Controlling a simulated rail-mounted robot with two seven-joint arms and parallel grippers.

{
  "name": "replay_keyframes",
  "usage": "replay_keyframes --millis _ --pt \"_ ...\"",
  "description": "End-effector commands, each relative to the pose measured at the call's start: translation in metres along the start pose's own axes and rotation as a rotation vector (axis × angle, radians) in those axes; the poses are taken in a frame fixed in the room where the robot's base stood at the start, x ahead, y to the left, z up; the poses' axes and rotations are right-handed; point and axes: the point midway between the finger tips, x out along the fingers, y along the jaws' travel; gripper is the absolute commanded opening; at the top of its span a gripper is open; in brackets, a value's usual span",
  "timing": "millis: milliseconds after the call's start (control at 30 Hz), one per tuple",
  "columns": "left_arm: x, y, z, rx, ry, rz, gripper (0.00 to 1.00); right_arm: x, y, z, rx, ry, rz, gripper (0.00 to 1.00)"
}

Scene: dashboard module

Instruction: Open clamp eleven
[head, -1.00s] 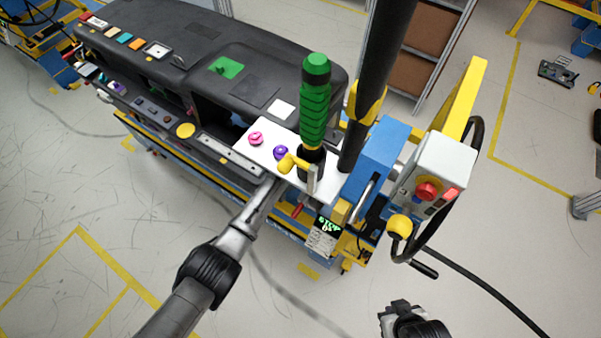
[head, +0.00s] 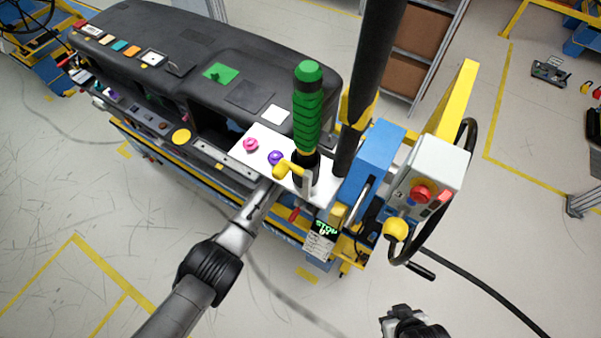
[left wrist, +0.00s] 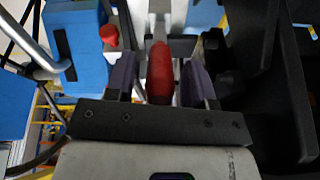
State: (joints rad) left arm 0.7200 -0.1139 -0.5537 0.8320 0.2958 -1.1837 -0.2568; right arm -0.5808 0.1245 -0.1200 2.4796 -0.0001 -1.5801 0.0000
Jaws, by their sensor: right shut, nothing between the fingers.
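In the left wrist view, a red clamp handle (left wrist: 160,72) stands between the two dark purple fingers of my left gripper (left wrist: 160,80). The fingers are apart, one on each side of it, with narrow gaps showing. In the head view, a small red handle (head: 294,214) shows under the white plate's front edge, just right of my left arm's end. My left fingers are hidden there. No number eleven is readable, so I cannot tell the clamp by label. My right gripper (head: 405,318) is shut and empty at the bottom, far from the module.
The white plate (head: 245,155) carries a pink knob (head: 251,144), a purple knob (head: 275,158) and a tall green-handled tool (head: 307,110). A blue bracket (head: 377,155) and a grey control box (head: 433,165) stand to the right. The dashboard (head: 200,50) fills the upper left. Floor in front is clear.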

Motion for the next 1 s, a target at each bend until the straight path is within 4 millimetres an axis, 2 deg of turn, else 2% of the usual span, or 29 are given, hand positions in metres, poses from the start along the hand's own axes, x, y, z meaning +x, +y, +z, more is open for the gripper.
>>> replay_keyframes --millis 367,600,667,1000 --pt "-0.006 0.000 -0.001 0.001 0.001 0.000 0.52 -0.002 -0.002 -0.001 0.008 0.002 -0.006 0.00" --pt "-0.035 0.000 0.000 0.001 0.002 -0.001 0.52 -0.007 -0.002 -0.003 0.008 0.002 -0.006 0.00" --pt "-0.033 0.002 0.011 0.000 0.001 0.000 0.52 -0.005 -0.002 -0.002 0.008 0.002 -0.006 0.00" --pt "-0.050 0.012 0.060 0.001 0.001 0.000 0.52 -0.001 0.000 -0.001 0.000 0.002 0.000 0.00"
